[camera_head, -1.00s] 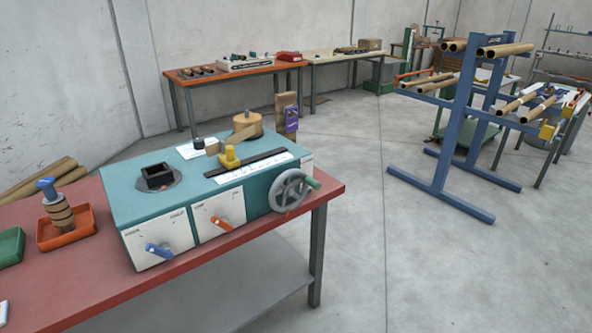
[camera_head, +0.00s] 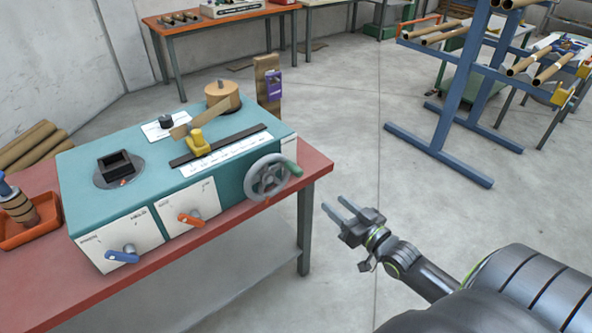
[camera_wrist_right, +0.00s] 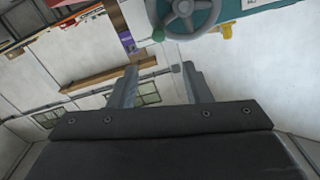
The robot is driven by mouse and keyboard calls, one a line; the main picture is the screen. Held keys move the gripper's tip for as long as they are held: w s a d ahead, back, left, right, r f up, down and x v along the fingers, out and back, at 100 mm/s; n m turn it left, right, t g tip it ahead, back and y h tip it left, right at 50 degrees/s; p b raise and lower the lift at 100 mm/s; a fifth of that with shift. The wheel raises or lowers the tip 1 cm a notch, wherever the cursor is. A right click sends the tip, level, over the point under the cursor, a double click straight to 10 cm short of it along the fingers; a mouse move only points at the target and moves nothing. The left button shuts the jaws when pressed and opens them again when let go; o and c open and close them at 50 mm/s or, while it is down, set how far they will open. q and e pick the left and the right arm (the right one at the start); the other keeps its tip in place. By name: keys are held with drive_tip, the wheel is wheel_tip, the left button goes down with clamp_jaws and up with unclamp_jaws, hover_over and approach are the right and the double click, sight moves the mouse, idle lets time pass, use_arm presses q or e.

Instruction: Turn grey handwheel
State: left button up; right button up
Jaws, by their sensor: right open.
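The grey handwheel (camera_head: 267,177) is on the right end of the teal winder (camera_head: 130,180), on its front side. It has spokes and a green handle (camera_head: 294,169) at its right rim. In the right wrist view the handwheel (camera_wrist_right: 190,14) shows at the top, with the green handle (camera_wrist_right: 158,35) at its lower left. My right gripper (camera_head: 341,208) is open and empty, to the right of the handwheel and lower in the picture, apart from it. Its two fingers also show in the wrist view (camera_wrist_right: 160,82). My left gripper is not in view.
The winder stands on a red-topped bench (camera_head: 318,172). Blue and orange levers (camera_head: 190,219) sit on its white front panels. A yellow clamp (camera_head: 197,145) and a wooden spool (camera_head: 222,95) are on top. A blue rack (camera_head: 455,100) stands at right. Floor around my gripper is clear.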

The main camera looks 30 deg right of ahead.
sight(301, 175)
drive_tip(key=w+b, duration=0.1)
drive_tip(key=w, duration=0.4)
drive_tip(key=w+b, duration=0.2)
drive_tip(key=w, duration=0.3)
drive_tip(key=w+a+b, duration=0.1)
drive_tip(key=w+b, duration=0.1)
drive_tip(key=w, duration=0.3)
drive_tip(key=shift+f, duration=0.2)
drive_tip(key=shift+w+r, duration=0.1)
drive_tip(key=shift+w, duration=0.35)
clamp_jaws()
